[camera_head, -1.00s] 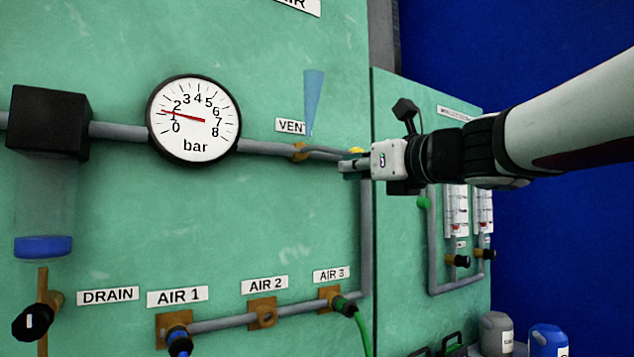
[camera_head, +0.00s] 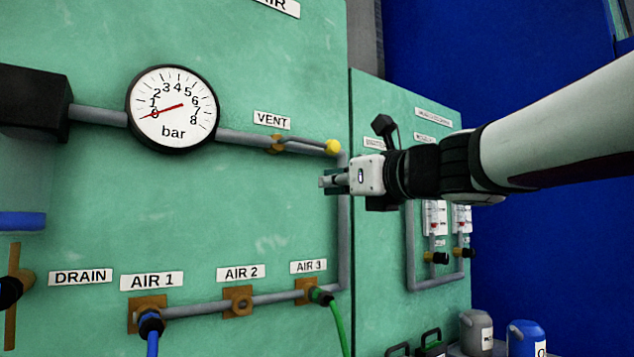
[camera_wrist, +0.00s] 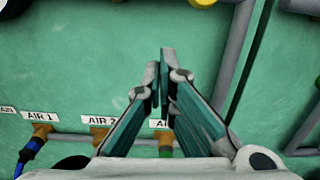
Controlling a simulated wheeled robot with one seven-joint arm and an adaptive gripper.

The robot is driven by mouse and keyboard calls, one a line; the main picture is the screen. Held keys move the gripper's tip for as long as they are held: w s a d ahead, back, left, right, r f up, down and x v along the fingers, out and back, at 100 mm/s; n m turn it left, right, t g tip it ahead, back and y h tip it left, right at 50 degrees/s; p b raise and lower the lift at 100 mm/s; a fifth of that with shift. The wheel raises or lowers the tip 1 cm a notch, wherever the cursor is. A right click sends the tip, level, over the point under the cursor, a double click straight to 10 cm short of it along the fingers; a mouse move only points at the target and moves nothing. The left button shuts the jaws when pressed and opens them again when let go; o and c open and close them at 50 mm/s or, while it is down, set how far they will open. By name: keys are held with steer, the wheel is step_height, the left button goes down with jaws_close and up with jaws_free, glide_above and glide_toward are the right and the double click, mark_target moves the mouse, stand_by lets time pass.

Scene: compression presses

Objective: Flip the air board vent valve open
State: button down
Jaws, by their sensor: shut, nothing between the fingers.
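The vent valve (camera_head: 277,143) is a brass body on the grey pipe, under the VENT label (camera_head: 272,120). Its grey lever (camera_head: 308,146) points right, roughly along the pipe, and ends in a yellow knob (camera_head: 332,147). My gripper (camera_head: 322,182) is just below and slightly right of the knob, apart from it in the picture. In the wrist view the gripper (camera_wrist: 160,68) has its fingers together with nothing held. The yellow knob (camera_wrist: 205,2) shows only at the top edge there.
The pressure gauge (camera_head: 173,109) left of the valve reads about 0 bar. AIR 1 (camera_head: 150,322), AIR 2 (camera_head: 238,300) and AIR 3 (camera_head: 306,290) outlets sit below on a pipe. A vertical pipe (camera_head: 344,240) runs near my gripper. The green board between is free.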

steer(key=v, duration=0.9)
steer(key=shift+r+p, duration=0.2)
steer(key=shift+p, duration=0.1)
steer(key=shift+s, duration=0.1)
